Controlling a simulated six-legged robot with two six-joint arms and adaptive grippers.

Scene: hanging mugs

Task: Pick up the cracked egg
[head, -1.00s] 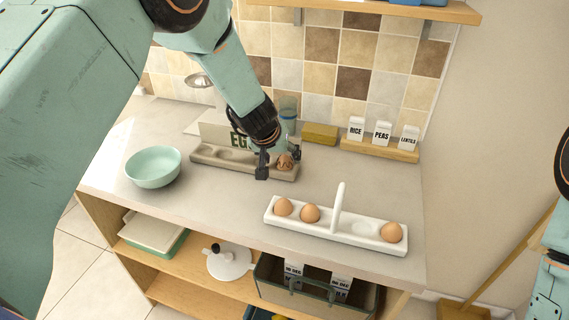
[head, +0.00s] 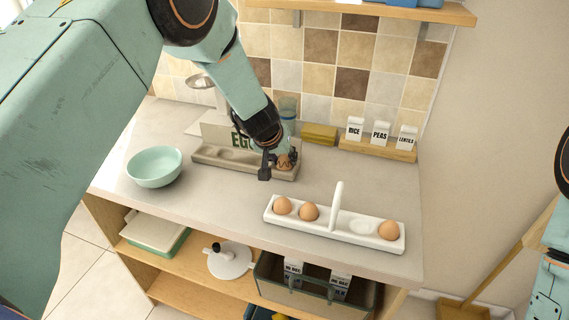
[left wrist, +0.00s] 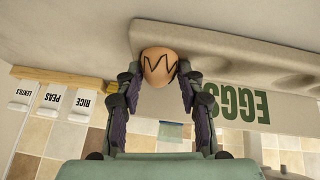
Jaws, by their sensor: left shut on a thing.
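The cracked egg (left wrist: 158,66) is brown with a dark zigzag line. It sits between the two fingertips of my left gripper (left wrist: 158,82) in the left wrist view, and the fingers are shut on it. In the head view the egg (head: 284,161) shows at the right end of the grey-beige egg carton (head: 225,160), whose lid reads EGGS. My left gripper (head: 275,160) reaches down over that end. I cannot tell whether the egg still touches the carton. My right gripper is not in view.
A white egg tray (head: 285,229) with a centre handle holds three brown eggs and an empty cup. A mint bowl (head: 154,167) stands at the left. The counter front is clear.

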